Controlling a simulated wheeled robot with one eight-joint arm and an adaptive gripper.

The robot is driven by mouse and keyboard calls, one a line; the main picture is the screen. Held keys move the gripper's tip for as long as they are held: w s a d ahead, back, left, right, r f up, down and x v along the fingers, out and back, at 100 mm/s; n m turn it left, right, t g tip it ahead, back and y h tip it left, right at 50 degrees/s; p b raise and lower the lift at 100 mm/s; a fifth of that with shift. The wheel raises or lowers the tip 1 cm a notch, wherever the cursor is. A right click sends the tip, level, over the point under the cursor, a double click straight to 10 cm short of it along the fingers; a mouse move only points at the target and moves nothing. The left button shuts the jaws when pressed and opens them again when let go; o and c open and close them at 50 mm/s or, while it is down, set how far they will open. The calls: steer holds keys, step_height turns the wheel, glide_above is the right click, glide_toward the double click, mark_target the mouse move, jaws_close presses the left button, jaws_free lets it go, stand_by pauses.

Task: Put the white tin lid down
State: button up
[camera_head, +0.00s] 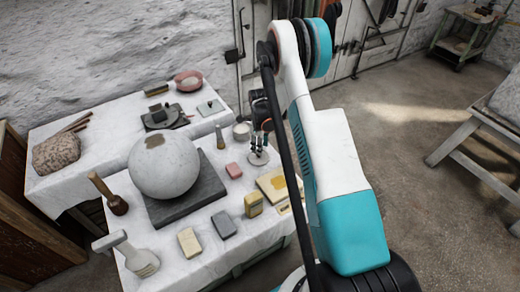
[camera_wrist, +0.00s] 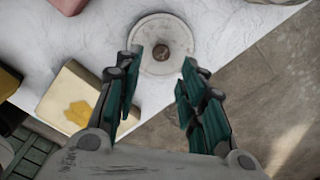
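The white tin lid (camera_wrist: 145,63) is a round, pale disc with a brown knob at its centre. It lies flat on the white-covered table, close to the table's edge. In the head view the lid (camera_head: 258,159) shows below my gripper (camera_head: 259,147), partly covered by the fingers. In the wrist view my gripper (camera_wrist: 161,70) is open, with its two dark green fingers apart on either side of the knob's line. There is a clear gap between each finger and the knob, and nothing is held.
A yellow-stained board (camera_wrist: 78,95) lies left of the lid in the wrist view. A large plaster sphere (camera_head: 164,172) rests on a dark slab (camera_head: 203,190). A pink block (camera_head: 233,170) and small pale tin (camera_head: 241,131) stand near. The floor right of the table is open.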

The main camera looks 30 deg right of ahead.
steer(key=s+a+r+n+t+p, duration=0.1)
steer(key=s+a+r+n, duration=0.25)
steer(key=r, duration=0.75)
steer(key=s+a+r+n+t, duration=0.15)
steer(key=a+r+n, duration=0.3)
steer(key=r, duration=0.75)
steer(key=s+a+r+n+t+p, duration=0.1)
steer(key=s+a+r+n, duration=0.3)
steer(key=r, duration=0.7)
steer(key=s+a+r+n+t, duration=0.1)
steer(key=s+a+r+n, duration=0.1)
steer(key=s+n, duration=0.3)
steer(key=s+a+r+n+t, duration=0.1)
steer(key=s+a+r+n, duration=0.1)
steer(key=s+n, duration=0.4)
steer(key=s+a+r+n+t, duration=0.1)
steer(key=s+a+r+n, duration=0.2)
steer(key=s+n, duration=0.3)
steer(key=s, duration=0.4)
steer(key=shift+s+a+t, duration=0.25)
steer(key=shift+a+t, duration=0.1)
steer(key=shift+a, duration=0.05)
